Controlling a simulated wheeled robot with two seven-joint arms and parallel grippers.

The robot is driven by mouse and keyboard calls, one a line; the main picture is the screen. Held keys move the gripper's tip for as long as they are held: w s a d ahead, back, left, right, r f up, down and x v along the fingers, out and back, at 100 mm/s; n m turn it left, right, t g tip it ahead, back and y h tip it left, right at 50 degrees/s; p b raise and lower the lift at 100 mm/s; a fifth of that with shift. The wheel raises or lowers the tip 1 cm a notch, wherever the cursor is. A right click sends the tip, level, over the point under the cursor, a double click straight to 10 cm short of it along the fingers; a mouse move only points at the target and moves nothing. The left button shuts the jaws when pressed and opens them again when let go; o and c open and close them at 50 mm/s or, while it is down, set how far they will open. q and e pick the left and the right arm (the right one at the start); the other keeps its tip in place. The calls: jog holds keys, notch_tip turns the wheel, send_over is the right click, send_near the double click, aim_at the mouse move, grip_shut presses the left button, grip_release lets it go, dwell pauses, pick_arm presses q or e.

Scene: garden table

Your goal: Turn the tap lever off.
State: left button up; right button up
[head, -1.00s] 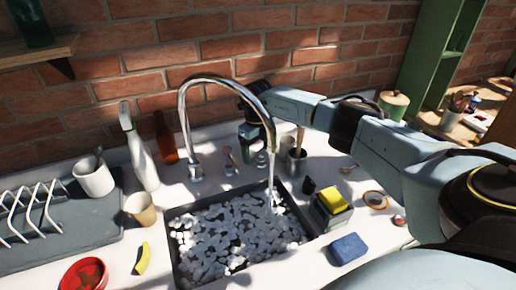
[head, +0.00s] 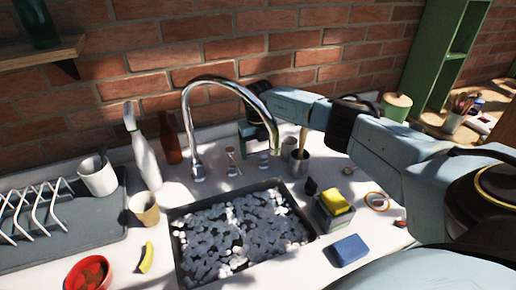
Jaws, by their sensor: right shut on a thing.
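The chrome tap (head: 190,130) arches over the sink (head: 178,250) from its back edge. Small chrome fittings (head: 232,162) stand behind the sink, beside the tap's base. My right gripper (head: 248,142) points down behind the spout, close to these fittings. It is shut on the tap lever, though the spout and the gripper itself largely hide the contact. No water stream shows below the spout. The sink holds grey water with white foam. My left gripper is not in view.
A spray bottle (head: 145,160), brown bottle (head: 169,140), white mug (head: 98,178) and tan cup (head: 145,210) stand left of the tap. A metal cup (head: 299,164), yellow sponge (head: 335,201) and blue sponge (head: 349,249) are right. A brick wall is behind.

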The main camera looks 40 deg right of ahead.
aim_at(258, 152)
jog(key=o, duration=1)
notch_tip(258, 152, up, 14)
jog(key=shift+f, duration=0.25)
dwell(0.3)
